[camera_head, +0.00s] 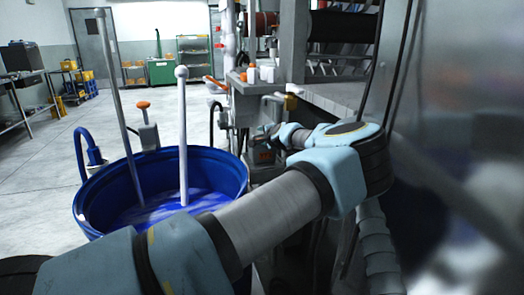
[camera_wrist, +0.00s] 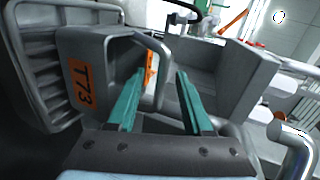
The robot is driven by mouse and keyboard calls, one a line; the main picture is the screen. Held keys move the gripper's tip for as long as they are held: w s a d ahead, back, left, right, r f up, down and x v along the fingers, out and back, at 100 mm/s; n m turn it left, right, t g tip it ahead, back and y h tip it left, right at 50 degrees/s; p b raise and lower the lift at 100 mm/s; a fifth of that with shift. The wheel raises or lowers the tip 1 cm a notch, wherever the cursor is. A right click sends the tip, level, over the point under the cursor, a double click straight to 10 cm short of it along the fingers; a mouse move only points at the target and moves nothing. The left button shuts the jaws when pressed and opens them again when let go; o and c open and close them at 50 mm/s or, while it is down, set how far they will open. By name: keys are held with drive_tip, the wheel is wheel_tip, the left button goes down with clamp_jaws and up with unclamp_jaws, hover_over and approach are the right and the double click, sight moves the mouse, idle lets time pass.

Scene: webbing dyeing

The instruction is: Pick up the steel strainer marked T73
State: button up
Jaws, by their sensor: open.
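The steel strainer (camera_wrist: 96,72) is a grey metal box with an orange label reading T73, at the left of the wrist view. A bent grey bar handle (camera_wrist: 164,78) rises from it and comes down between my gripper's fingers. My gripper (camera_wrist: 160,88) has two teal fingers spread apart, one on each side of the bar; I see no clear contact.
A blue drum (camera_head: 95,222) with blue liquid and two upright rods stands left of my arm. A steel machine (camera_head: 340,95) stands at the right. Grey metal walls (camera_wrist: 245,75) and a pipe (camera_wrist: 297,140) are close to the right of my gripper. The floor at left is open.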

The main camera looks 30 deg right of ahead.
clamp_jaws()
idle(0.3)
idle(1.1)
